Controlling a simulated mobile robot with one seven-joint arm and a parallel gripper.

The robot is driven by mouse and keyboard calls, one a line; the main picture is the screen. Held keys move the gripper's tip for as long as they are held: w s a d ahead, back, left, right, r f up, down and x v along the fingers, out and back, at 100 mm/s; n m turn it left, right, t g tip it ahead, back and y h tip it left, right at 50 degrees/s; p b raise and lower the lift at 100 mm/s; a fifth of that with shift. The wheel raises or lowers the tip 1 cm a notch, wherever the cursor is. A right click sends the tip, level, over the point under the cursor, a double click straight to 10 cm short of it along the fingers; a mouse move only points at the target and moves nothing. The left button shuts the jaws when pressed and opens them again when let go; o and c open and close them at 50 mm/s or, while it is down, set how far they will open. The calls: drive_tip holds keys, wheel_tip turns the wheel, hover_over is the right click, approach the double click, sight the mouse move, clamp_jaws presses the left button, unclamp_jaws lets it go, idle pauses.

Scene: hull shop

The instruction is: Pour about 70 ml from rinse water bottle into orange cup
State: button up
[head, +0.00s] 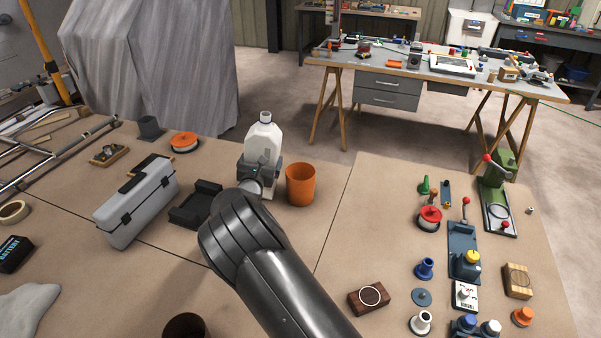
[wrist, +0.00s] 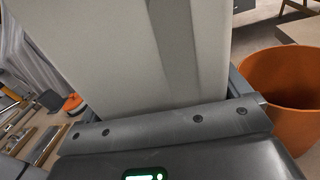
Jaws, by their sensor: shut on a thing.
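The rinse water bottle (head: 263,140) is a white bottle with a pale cap. It stands upright, or close to it, near the middle of the workbench in the head view. My gripper (head: 259,172) is shut on its lower part from the near side. In the wrist view the bottle's pale wall (wrist: 130,50) fills the middle, directly in front of my gripper.
A grey toolbox (head: 138,205) and a black tray (head: 195,205) lie left of my gripper. An orange disc-shaped item (head: 185,142) sits behind them. A wooden block (head: 369,299) lies front right. Several tools and knobs fill the right side. The bench between the cup and those is clear.

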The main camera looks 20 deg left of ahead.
drive_tip(key=shift+w+d+f+n, duration=0.1)
drive_tip(key=shift+d+f+n, duration=0.1)
drive_tip(key=shift+d+n, duration=0.45)
drive_tip(key=shift+a, duration=0.2)
idle(0.3)
